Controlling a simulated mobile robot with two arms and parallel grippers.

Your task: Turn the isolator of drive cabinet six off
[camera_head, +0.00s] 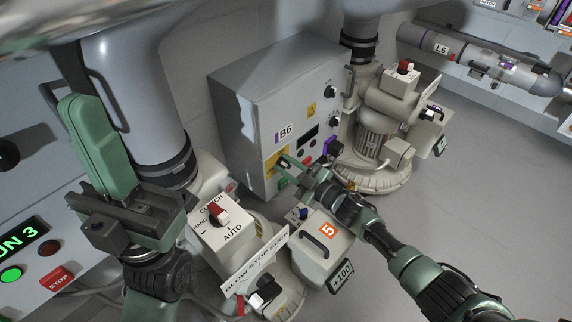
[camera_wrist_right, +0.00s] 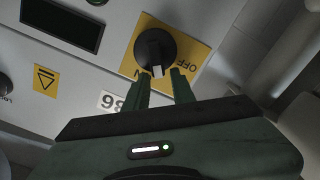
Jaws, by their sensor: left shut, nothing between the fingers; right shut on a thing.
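The drive cabinet marked B6 (camera_head: 285,112) stands in the middle of the head view. Its isolator is a black round knob (camera_wrist_right: 153,48) with a pale pointer, on a yellow plate (camera_wrist_right: 197,49) marked OFF at one corner. The plate also shows low on the cabinet's front in the head view (camera_head: 270,163). My right gripper (camera_wrist_right: 161,78) is shut on the knob's grip, its fingertips on either side of the pale pointer. In the head view my right gripper (camera_head: 285,164) hides most of the knob. My left gripper (camera_head: 95,140) is shut and empty at the left.
A beige blower unit with a CLUTCH/AUTO switch (camera_head: 220,215) and a box marked 5 (camera_head: 328,232) stand in front. Another blower (camera_head: 385,120) is right of the cabinet. A panel with a STOP button (camera_head: 57,279) is at the left. Floor at right is partly free.

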